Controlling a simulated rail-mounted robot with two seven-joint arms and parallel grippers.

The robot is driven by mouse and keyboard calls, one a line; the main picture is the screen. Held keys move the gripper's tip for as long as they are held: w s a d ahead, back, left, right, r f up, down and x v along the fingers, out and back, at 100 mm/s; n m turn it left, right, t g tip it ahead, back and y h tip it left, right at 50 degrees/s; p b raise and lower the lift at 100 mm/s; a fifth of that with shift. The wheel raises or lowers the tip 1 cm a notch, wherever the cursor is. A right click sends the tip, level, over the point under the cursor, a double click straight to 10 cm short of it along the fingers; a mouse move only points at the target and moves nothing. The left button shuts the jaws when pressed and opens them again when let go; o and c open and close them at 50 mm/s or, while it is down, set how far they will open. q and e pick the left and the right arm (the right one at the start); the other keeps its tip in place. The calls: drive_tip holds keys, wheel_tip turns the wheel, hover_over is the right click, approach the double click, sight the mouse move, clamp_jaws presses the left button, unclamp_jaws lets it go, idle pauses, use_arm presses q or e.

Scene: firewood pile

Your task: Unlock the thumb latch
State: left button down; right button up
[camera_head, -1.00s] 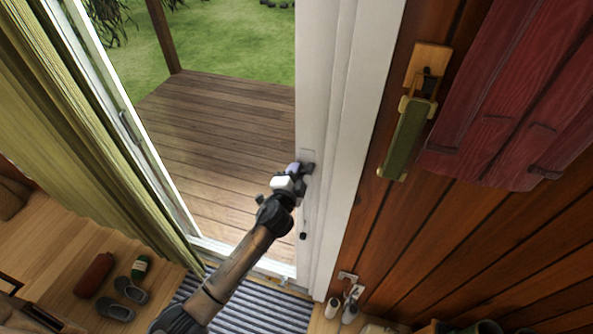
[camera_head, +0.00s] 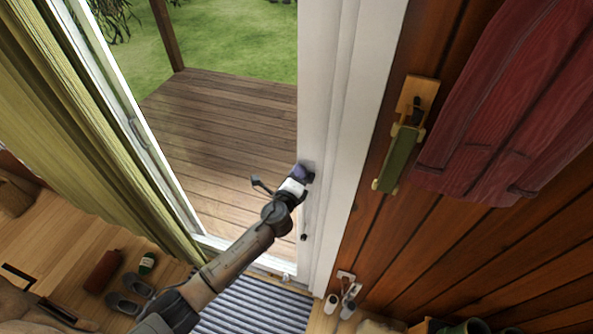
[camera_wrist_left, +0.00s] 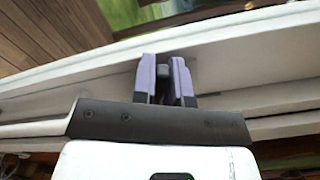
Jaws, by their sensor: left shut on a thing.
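The white door frame (camera_head: 338,130) stands upright in the middle of the head view. My left gripper (camera_head: 303,174) reaches its edge at about mid-height. In the left wrist view, the two purple-padded fingers of my left gripper (camera_wrist_left: 165,75) are close together, with a small dark thumb latch (camera_wrist_left: 163,74) between them. The gripper is shut on this latch against the white frame (camera_wrist_left: 225,70). In the head view the latch is hidden behind the gripper. My right gripper is not in view.
A green and wooden holder (camera_head: 402,150) and a red garment (camera_head: 495,110) hang on the wood wall at right. A green curtain (camera_head: 75,130) hangs at left. Shoes (camera_head: 130,292) and a striped mat (camera_head: 250,305) lie below. The deck (camera_head: 220,125) outside is clear.

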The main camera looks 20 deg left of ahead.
use_arm(q)
drive_tip(key=shift+d+r+m+p, duration=0.15)
drive_tip(key=shift+r+m+p, duration=0.25)
drive_tip(key=shift+m, duration=0.5)
drive_tip(key=c, duration=1.1)
unclamp_jaws()
drive_tip(key=shift+c, duration=0.2)
drive_tip(key=shift+s+f, duration=0.1)
drive_tip(key=shift+s, duration=0.25)
drive_tip(key=s, duration=1.3)
drive_tip(key=shift+d, duration=0.35)
